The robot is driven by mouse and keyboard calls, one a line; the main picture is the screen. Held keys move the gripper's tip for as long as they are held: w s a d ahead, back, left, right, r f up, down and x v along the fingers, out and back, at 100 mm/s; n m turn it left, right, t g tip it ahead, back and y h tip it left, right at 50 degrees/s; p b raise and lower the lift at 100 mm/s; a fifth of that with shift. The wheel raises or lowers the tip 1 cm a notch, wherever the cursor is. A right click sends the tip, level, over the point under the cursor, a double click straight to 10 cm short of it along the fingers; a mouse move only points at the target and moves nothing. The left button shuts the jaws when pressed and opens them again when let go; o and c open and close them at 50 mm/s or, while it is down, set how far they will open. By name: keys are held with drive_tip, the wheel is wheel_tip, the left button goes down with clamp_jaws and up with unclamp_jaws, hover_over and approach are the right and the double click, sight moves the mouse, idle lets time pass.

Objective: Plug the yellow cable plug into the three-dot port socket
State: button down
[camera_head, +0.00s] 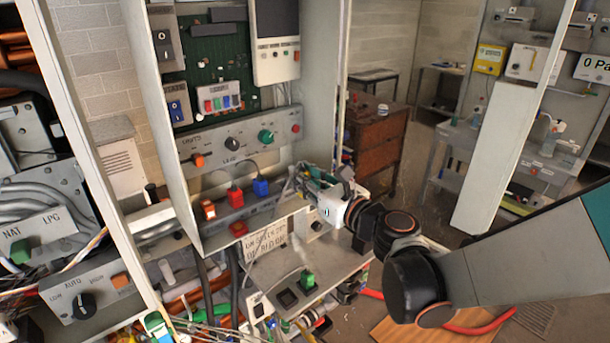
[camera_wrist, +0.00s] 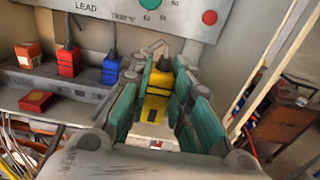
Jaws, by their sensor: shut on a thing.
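The yellow cable plug (camera_wrist: 156,98) is between the teal finger pads of my gripper (camera_wrist: 158,82) in the wrist view, with a dark cap on its top. My gripper is shut on it. In the head view my gripper (camera_head: 306,182) is at the right end of the grey plug ledge (camera_head: 222,227), and its body hides most of the plug. I cannot make out a three-dot mark or the socket. Whether the plug touches the ledge cannot be told.
A blue plug (camera_wrist: 110,68), a red plug (camera_wrist: 68,62) and an orange plug (camera_wrist: 28,55) stand left of my gripper on the ledge. A red block (camera_wrist: 35,101) is at its front edge. A cabinet wall rises at the right.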

drive_tip(key=shift+b+x, duration=0.65)
drive_tip(key=shift+x, duration=3.05)
drive_tip(key=shift+f, duration=0.1)
drive_tip(key=shift+f+b, duration=1.25)
drive_tip(key=shift+f, duration=0.25)
drive_tip(key=c, duration=1.4)
unclamp_jaws()
drive_tip(key=v, duration=1.2)
